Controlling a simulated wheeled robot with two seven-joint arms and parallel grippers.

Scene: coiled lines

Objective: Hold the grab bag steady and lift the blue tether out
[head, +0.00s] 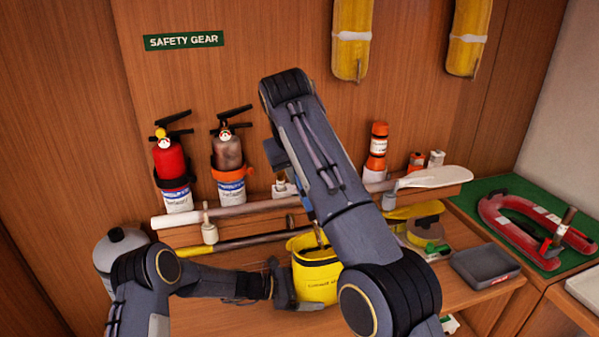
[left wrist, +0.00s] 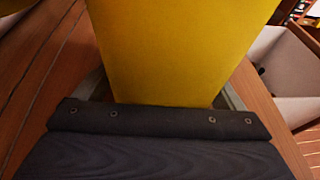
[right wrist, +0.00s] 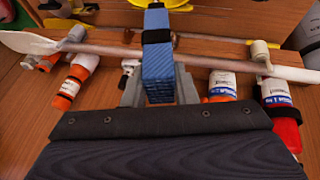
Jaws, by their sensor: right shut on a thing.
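The yellow grab bag (head: 316,275) stands upright on the wooden bench in the head view. My left gripper (head: 286,289) is low at the bag's left side. In the left wrist view the bag's yellow side (left wrist: 180,50) fills the space between widely spread fingers. My right gripper (right wrist: 158,92) is shut on the blue tether (right wrist: 158,72), a flat blue bundle with a black band. A bit of yellow bag (right wrist: 155,3) shows beyond the tether.
Two fire extinguishers (head: 169,163) and a white-bladed paddle (head: 432,178) are along the back wall. A grey tray (head: 484,266) is to the right, near a red horseshoe-shaped item (head: 497,220) on green matting.

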